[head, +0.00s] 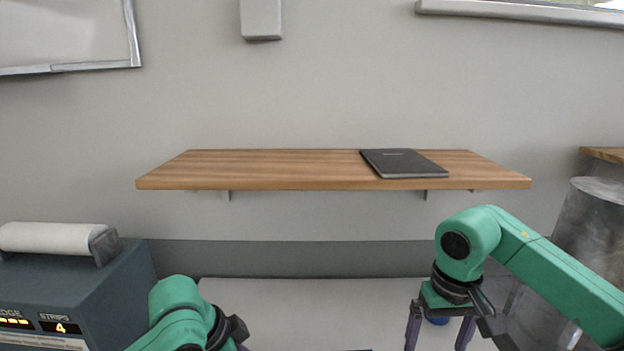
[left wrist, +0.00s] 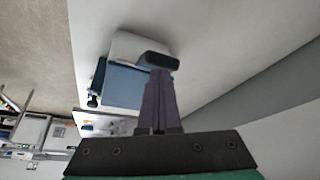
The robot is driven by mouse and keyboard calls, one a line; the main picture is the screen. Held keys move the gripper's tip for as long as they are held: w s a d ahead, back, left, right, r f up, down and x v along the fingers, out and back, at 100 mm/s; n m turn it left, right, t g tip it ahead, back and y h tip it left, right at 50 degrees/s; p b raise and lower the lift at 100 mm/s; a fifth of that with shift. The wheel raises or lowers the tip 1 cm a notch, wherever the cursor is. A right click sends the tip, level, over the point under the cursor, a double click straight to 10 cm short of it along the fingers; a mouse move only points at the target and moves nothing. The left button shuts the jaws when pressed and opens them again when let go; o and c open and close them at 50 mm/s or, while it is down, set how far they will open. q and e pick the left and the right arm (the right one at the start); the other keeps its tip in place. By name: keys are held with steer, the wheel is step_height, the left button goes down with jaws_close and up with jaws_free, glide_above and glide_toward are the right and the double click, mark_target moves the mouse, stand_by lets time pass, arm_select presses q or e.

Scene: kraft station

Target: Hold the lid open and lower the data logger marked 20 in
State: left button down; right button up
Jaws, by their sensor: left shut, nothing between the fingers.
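No data logger marked 20 and no lid can be made out in either view. My left arm comes in at the lower left of the head view, with its gripper mostly cut off by the bottom edge. In the left wrist view the purple fingers of my left gripper (left wrist: 159,75) are together with nothing between them. My right gripper (head: 439,338) points down at the lower right of the head view, its two purple fingers spread apart. A small blue thing (head: 438,321) shows between or behind them; I cannot tell what it is.
A blue-grey machine (head: 110,290) with a white roll (head: 45,238) and lit displays stands at the left. A wooden shelf (head: 270,170) on the wall holds a dark notebook (head: 403,163). A grey cylinder (head: 595,225) stands at the right. The visible white tabletop (head: 300,310) is mostly clear.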

arm_select(q)
steer(key=shift+r, duration=2.6)
